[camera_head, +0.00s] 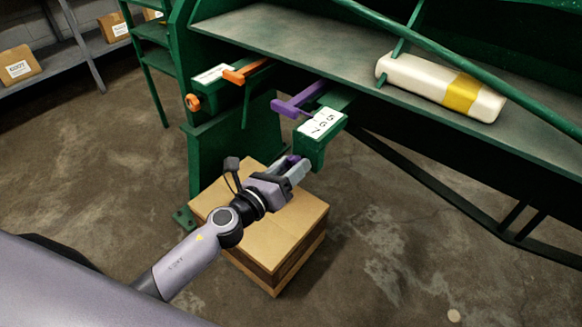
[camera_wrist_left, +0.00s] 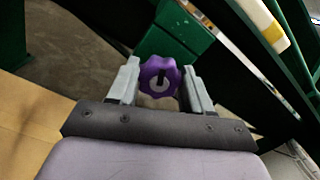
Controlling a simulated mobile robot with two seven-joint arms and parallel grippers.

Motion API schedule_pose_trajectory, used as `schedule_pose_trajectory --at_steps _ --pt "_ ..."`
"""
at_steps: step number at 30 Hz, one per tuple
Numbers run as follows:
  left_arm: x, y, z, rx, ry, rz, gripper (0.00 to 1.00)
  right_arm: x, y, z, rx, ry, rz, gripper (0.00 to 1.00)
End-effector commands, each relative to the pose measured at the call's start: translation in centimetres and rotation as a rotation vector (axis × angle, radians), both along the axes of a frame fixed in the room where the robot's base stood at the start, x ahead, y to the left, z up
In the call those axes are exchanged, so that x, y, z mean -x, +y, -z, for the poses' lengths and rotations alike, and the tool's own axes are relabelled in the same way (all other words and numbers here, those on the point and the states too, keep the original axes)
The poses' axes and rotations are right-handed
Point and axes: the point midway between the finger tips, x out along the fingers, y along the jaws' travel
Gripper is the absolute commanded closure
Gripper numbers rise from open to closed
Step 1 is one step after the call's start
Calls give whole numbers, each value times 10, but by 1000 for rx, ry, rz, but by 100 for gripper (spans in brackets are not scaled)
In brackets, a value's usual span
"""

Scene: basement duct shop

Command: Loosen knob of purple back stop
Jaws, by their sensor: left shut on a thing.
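The purple back stop (camera_head: 298,101) is a purple bar on a green block (camera_head: 322,139) with a white number label. In the head view only a bit of the knob shows between the fingers, below the green block. My left gripper (camera_head: 296,166) is shut on the knob, with one finger on each side; it also shows in the left wrist view (camera_wrist_left: 161,84). My right gripper is not in view.
An orange back stop (camera_head: 243,74) with its own orange knob (camera_head: 193,102) sits to the left. A cardboard box (camera_head: 290,235) stands on the floor under my left arm. A white bar with a yellow band (camera_head: 415,82) lies on the green machine's bed.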

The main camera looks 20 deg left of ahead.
Motion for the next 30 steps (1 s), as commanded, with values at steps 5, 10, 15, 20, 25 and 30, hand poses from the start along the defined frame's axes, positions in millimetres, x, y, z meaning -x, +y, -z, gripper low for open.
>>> schedule_pose_trajectory --at_steps 5,10,15,20,25,30 --pt "0 0 1 161 60 0 81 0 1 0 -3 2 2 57" --pt "0 1 1 314 114 -1 81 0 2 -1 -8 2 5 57" --pt "0 2 2 466 171 0 81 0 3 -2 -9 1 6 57" --pt "0 2 2 608 223 -1 81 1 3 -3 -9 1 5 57" --pt "0 2 3 760 278 -1 81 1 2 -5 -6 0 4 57" --pt "0 2 4 911 333 -2 81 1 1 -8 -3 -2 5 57"
